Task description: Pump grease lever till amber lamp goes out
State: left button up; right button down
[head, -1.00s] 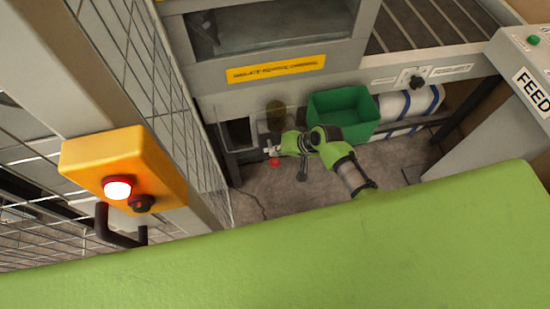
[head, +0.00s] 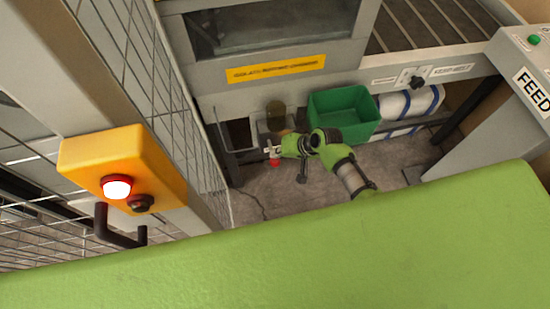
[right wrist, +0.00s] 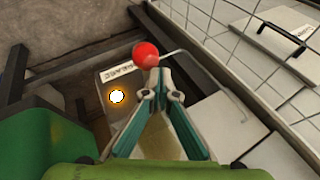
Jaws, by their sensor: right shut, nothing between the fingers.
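My right gripper (head: 275,150) is low in front of the machine, beside the red ball knob (head: 275,163) of the lever. In the right wrist view its fingers (right wrist: 158,88) are shut with nothing between them. The red knob (right wrist: 146,55) shows just beyond the fingertips; whether they touch it I cannot tell. A thin bent lever rod (right wrist: 205,62) runs right from the knob. The amber lamp (right wrist: 116,96) is lit, left of the fingers, on a grey box with a label. A brownish cylinder (head: 276,112) stands behind the gripper. My left gripper is not in view.
A green bin (head: 343,113) stands right of the gripper, with a white blue-striped drum (head: 412,104) beyond it. A mesh fence (head: 195,140) is on the left. An orange box (head: 120,165) carries a lit red lamp (head: 117,187). Floor in front is clear.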

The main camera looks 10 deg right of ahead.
aim_at(278, 164)
jog(key=shift+s+f+b, duration=0.25)
jog(key=shift+f+b, duration=0.3)
jog(key=shift+f, duration=0.35)
jog(key=shift+s+f+b, duration=0.2)
jog(key=shift+f+b, duration=0.3)
jog(key=shift+f, duration=0.4)
jog(key=shift+s+f+b, duration=0.25)
jog(key=shift+f+b, duration=0.3)
jog(key=shift+f, duration=0.35)
dwell(1.9)
jog(key=shift+r, duration=0.15)
dwell(0.4)
jog(key=shift+w+r+p, duration=0.3)
jog(key=shift+r+p, duration=0.65)
jog(key=shift+r, duration=0.05)
jog(key=shift+w+r+p, duration=0.25)
jog(key=shift+r+p, duration=0.65)
jog(key=shift+r, duration=0.1)
jog(key=shift+w+r+p, duration=0.3)
jog(key=shift+r+p, duration=0.65)
jog(key=shift+r, duration=0.05)
jog(key=shift+w+r+p, duration=0.2)
jog(key=shift+r+p, duration=0.5)
jog(key=shift+r, duration=0.1)
jog(key=shift+w+r+p, duration=0.2)
jog(key=shift+r+p, duration=0.45)
jog(key=shift+r, duration=0.15)
jog(key=shift+w+r+p, duration=0.2)
jog(key=shift+r+p, duration=0.5)
jog(key=shift+r, duration=0.1)
